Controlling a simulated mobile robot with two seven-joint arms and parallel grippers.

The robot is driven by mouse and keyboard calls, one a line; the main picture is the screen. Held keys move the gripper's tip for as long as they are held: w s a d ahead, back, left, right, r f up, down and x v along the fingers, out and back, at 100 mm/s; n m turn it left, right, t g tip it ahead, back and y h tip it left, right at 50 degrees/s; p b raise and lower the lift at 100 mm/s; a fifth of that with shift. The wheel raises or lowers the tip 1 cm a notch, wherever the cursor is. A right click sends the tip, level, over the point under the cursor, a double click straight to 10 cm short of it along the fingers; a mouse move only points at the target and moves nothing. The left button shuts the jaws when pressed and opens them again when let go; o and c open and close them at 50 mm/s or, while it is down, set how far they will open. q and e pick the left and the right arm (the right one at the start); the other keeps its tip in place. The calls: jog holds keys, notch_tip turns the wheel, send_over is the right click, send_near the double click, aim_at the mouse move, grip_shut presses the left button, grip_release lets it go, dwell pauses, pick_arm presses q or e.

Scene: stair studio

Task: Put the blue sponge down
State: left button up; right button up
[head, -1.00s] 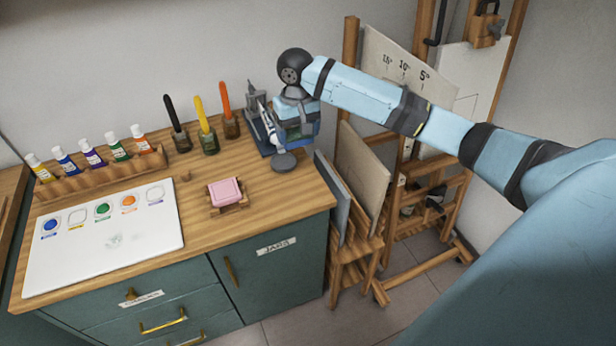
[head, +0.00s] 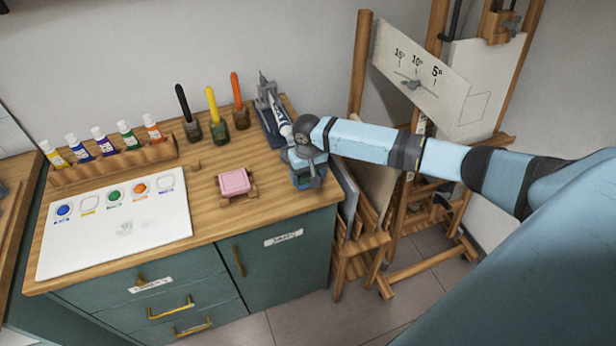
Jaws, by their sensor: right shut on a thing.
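My right gripper (head: 308,184) is at the right front corner of the wooden counter (head: 215,216), pointing down. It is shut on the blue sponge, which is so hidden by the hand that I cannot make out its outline. I cannot tell whether it touches the counter. A pink block (head: 234,182) rests on a small wooden holder (head: 225,201) just left of the gripper, apart from it. My left gripper is not in view.
A white palette sheet (head: 115,240) covers the counter's left front. A rack of paint tubes (head: 115,164) and several jars with coloured handles (head: 218,130) stand behind. A grey stand with a tube (head: 270,122) is behind the gripper. An easel (head: 420,60) is at right.

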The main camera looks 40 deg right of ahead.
jog(key=shift+f, duration=0.7)
jog(key=o, duration=0.9)
jog(key=shift+f, duration=0.15)
jog(key=shift+c, duration=0.2)
